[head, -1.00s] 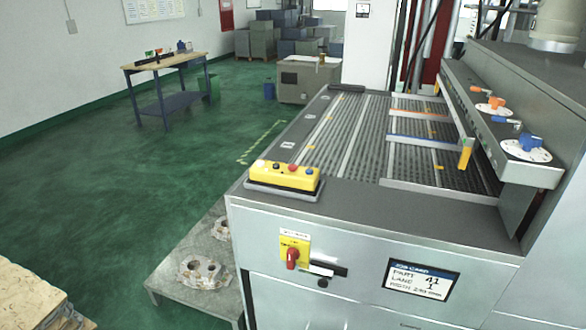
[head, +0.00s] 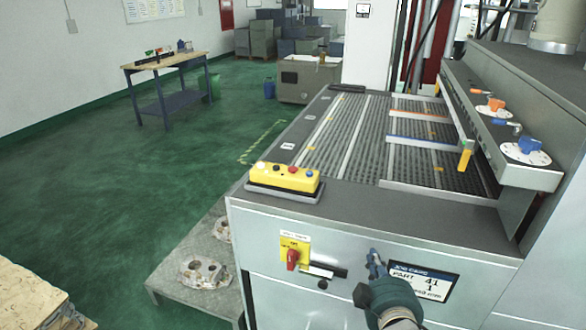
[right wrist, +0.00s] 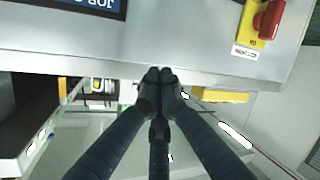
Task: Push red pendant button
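The yellow pendant (head: 284,179) lies on a grey base at the near left corner of the machine's top. Its red button (head: 293,169) sits among black, yellow and blue buttons on its upper face. My right gripper (head: 373,258) is in front of the machine's front panel, right of and lower than the pendant and apart from it. In the right wrist view, its dark fingers (right wrist: 160,75) are together at the tips, with nothing seen between them. A yellow strip past the panel edge there is probably the pendant. My left gripper is not in view.
A red rotary switch (head: 292,259) on a yellow plate is on the front panel, left of my right gripper. The job card (head: 428,280) is partly behind the gripper. A low plate with castings (head: 202,272) stands at left. The space above the pendant is clear.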

